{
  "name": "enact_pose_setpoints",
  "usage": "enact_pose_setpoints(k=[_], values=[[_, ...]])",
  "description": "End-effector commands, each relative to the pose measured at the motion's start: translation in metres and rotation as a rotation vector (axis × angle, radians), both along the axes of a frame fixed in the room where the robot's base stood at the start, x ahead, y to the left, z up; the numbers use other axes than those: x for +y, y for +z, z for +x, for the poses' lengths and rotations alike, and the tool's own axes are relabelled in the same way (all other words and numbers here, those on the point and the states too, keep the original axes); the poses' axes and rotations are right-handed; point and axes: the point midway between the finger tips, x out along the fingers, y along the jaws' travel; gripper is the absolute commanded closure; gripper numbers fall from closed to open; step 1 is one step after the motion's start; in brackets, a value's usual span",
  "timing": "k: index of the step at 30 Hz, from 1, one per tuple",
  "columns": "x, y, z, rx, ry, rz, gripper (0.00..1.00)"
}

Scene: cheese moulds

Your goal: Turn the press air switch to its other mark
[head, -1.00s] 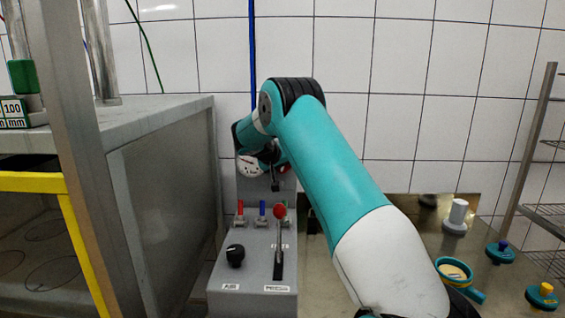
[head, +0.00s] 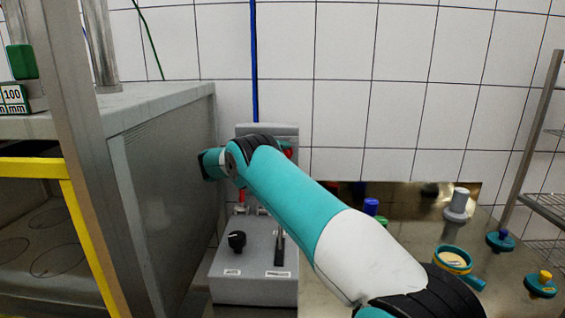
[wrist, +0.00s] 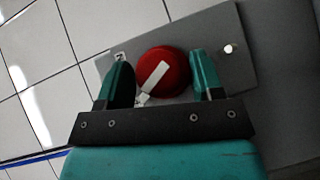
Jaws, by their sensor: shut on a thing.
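A round red switch knob (wrist: 178,62) with a white bar across its face sits on a grey panel (wrist: 222,25) in the wrist view. The bar slants from lower left to upper right. A small pale dot shows on the panel right of the knob, and a small light label lies to its left. My gripper (wrist: 163,76) has its teal fingers on both sides of the knob and is shut on it. In the head view my arm hides the gripper; a bit of red (head: 288,149) shows by the upright grey panel (head: 268,129).
Below the panel, a grey console (head: 225,263) carries a black knob (head: 237,241) and a lever slot (head: 279,248). A grey cabinet (head: 165,170) stands close on the left. On the right are a steel surface with a teal-rimmed mould (head: 466,274), a grey plunger (head: 457,207) and a wire rack (head: 545,205).

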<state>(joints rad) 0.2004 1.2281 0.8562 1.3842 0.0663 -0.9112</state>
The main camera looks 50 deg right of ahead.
Motion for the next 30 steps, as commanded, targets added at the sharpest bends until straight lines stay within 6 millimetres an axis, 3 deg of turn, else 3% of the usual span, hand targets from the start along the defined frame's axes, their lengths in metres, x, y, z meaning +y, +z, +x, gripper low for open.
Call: enact_pose_setpoints(k=[3, 30], values=[[0.0001, -0.0092, 0.0016, 0.04, 0.005, -0.042, 0.63], [-0.0015, 0.0, 0.0014, 0.169, 0.008, -0.149, 0.63]])
